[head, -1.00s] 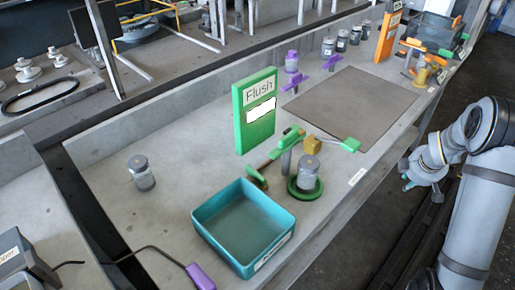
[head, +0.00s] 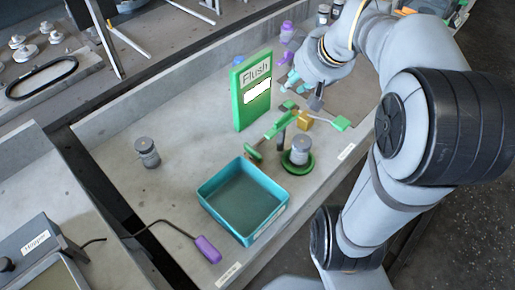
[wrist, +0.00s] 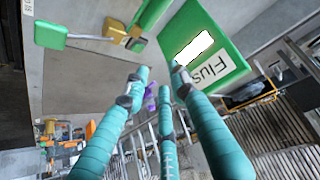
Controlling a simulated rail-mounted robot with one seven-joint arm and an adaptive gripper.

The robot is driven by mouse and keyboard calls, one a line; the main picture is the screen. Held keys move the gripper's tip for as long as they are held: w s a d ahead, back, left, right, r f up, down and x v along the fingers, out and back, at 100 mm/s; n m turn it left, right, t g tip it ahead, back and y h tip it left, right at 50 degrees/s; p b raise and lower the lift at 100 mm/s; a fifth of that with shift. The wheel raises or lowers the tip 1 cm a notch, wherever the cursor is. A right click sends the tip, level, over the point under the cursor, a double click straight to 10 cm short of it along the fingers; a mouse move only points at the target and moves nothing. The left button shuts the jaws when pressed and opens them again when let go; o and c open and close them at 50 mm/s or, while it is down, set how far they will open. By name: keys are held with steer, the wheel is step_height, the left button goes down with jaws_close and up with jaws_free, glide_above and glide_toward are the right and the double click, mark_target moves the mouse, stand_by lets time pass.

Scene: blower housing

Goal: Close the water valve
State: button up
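My gripper (head: 297,83) is above the bench, to the right of the green Flush panel (head: 250,95). In the wrist view its teal fingers (wrist: 158,78) are spread, with nothing between them. A valve-like fitting with a yellow body (head: 304,120) and a green paddle handle (head: 341,123) lies just below and in front of my gripper, apart from it. In the wrist view the yellow body (wrist: 116,30) and green handle (wrist: 50,35) are at upper left, and the panel (wrist: 210,60) is at upper right. No water label is readable.
A jar (head: 300,150) stands on a green ring base, beside a green clamp-like piece (head: 278,122). A teal bin (head: 210,205) and purple-ended cable (head: 207,249) lie nearer. Another jar (head: 147,152) stands left. Purple fittings (head: 287,34) are behind my gripper.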

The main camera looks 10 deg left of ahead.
mark_target(255, 150)
steer(key=s+a+f+g+b, duration=0.1)
steer(key=s+a+f, duration=0.1)
steer(key=s, duration=0.2)
steer(key=s+a+f+n+g+b, duration=0.1)
steer(key=s+f, duration=0.1)
steer(key=s, duration=0.2)
steer(key=s+a+f+g, duration=0.1)
steer(key=s+a+f, duration=0.1)
steer(key=s, duration=0.2)
steer(key=b+x, duration=0.1)
steer(key=x, duration=0.4)
steer(key=b+x, duration=0.1)
steer(key=x, duration=0.2)
steer(key=shift+d+f+b, duration=0.15)
steer(key=shift+f+b, duration=0.2)
steer(key=shift+f, duration=0.1)
steer(key=shift+w+f, duration=0.2)
steer(key=shift+f, duration=0.2)
steer(key=shift+c, duration=0.5)
jaws_close()
